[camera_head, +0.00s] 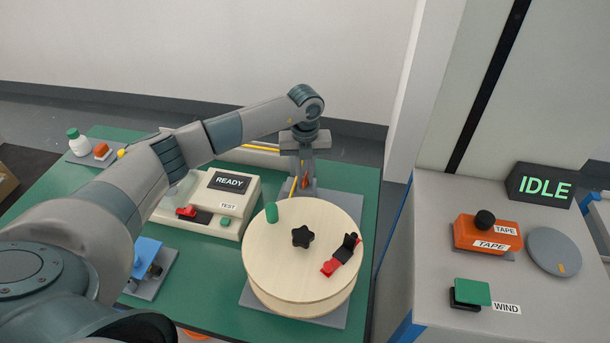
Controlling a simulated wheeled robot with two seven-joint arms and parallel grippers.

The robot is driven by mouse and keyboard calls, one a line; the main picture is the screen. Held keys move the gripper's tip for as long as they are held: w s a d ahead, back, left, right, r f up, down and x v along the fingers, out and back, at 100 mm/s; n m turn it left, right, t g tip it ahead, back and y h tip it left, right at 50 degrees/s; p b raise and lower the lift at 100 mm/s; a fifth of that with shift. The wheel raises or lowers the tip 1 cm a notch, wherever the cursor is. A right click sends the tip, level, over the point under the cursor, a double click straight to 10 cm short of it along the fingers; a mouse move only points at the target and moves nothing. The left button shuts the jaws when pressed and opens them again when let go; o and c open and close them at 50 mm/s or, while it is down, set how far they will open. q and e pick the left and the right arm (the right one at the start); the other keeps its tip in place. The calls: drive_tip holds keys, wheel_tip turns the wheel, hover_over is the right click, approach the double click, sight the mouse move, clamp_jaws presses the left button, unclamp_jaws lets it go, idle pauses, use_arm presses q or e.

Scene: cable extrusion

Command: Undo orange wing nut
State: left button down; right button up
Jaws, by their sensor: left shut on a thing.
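My left gripper (304,187) points down behind the large pale wooden spool at the far right part of the green table. It is shut on a small orange part, which looks like the orange wing nut (306,182). Only a sliver of the nut shows between the fingers, and what it sits on is hidden by the gripper and the spool. My right gripper is not in view.
The spool (290,240) bears a black star knob (303,236), a green peg (272,212) and a red-and-black clip (341,256). A READY tester (240,190) stands left of it. A grey cabinet (420,225) with TAPE and WIND controls stands at right.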

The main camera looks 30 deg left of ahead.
sight(305, 177)
use_arm(q)
drive_tip(key=shift+r, duration=0.1)
drive_tip(key=c, duration=1.7)
unclamp_jaws()
